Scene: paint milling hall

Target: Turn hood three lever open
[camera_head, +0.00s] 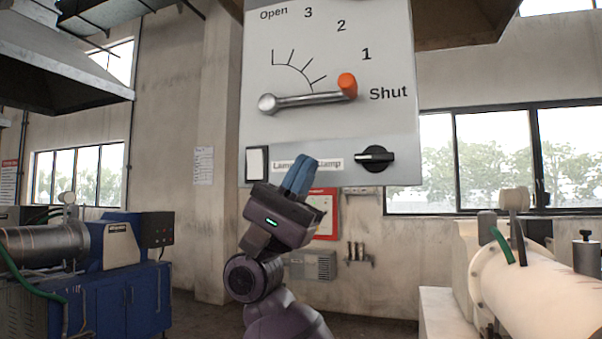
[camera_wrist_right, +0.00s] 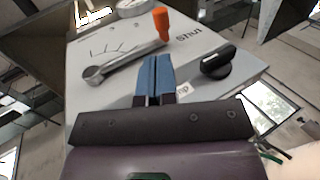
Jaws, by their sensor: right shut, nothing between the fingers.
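The hood lever (camera_head: 308,99) is a metal bar with an orange knob (camera_head: 347,86) on a grey panel (camera_head: 330,45). Its pivot is at the left, and the knob end points right, close to the "Shut" mark. The scale runs through 1, 2 and 3 up to "Open". My right gripper (camera_head: 305,163) is shut and empty below the lever, in front of the panel's lower part, its blue fingers pointing up. In the right wrist view the lever (camera_wrist_right: 125,61) lies beyond the shut fingertips (camera_wrist_right: 155,58), with the orange knob (camera_wrist_right: 161,19) above them. My left gripper is out of view.
A black rotary knob (camera_head: 375,157) and a white switch (camera_head: 257,163) sit on the panel's lower strip, with a label partly hidden by my fingers. A blue machine (camera_head: 118,290) stands left, and a cream cylinder machine (camera_head: 540,280) stands right.

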